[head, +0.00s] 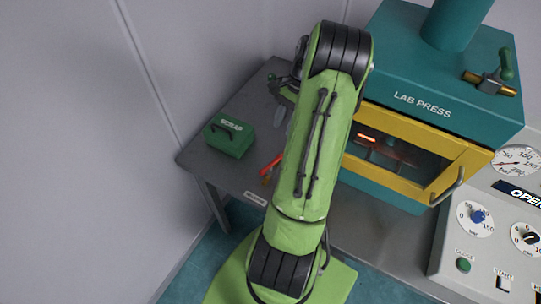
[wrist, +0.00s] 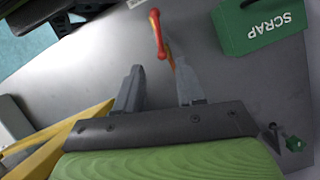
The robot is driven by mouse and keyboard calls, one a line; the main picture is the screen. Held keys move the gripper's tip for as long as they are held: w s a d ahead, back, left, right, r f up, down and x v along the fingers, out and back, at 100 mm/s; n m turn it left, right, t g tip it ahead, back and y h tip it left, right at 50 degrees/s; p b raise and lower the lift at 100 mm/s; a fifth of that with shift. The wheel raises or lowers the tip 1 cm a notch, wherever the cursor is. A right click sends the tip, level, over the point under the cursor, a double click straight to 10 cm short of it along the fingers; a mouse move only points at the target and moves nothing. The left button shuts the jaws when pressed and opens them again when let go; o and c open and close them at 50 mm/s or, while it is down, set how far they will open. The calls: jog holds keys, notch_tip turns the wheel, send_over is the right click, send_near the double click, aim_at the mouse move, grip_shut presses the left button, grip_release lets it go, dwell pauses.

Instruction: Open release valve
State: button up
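A brass valve body with a green lever handle (head: 505,65) sits on top of the teal lab press (head: 440,60), at the right of the head view; it looks like the release valve. The lever stands up from the brass pipe. My gripper (wrist: 158,88) is open and empty in the wrist view. It is over the grey bench, far left of that valve. My arm hides much of the gripper in the head view. A small green knob on a grey fitting (wrist: 293,143) shows beside the gripper in the wrist view; I cannot tell what it is.
A green SCRAP box (head: 229,138) stands on the grey bench (head: 205,160). A red-orange tool (wrist: 157,38) lies near my fingertips. The press has a yellow-framed door (head: 470,165) with a handle. A gauge panel (head: 490,245) with knobs stands at right. A wall is at left.

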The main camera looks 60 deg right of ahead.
aim_at(271, 163)
jog(key=b+x, duration=0.1)
jog(key=x, duration=1.4)
jog(key=shift+s+a+f, duration=0.1)
jog(key=shift+s+f, duration=0.05)
jog(key=shift+f, duration=0.1)
grip_shut()
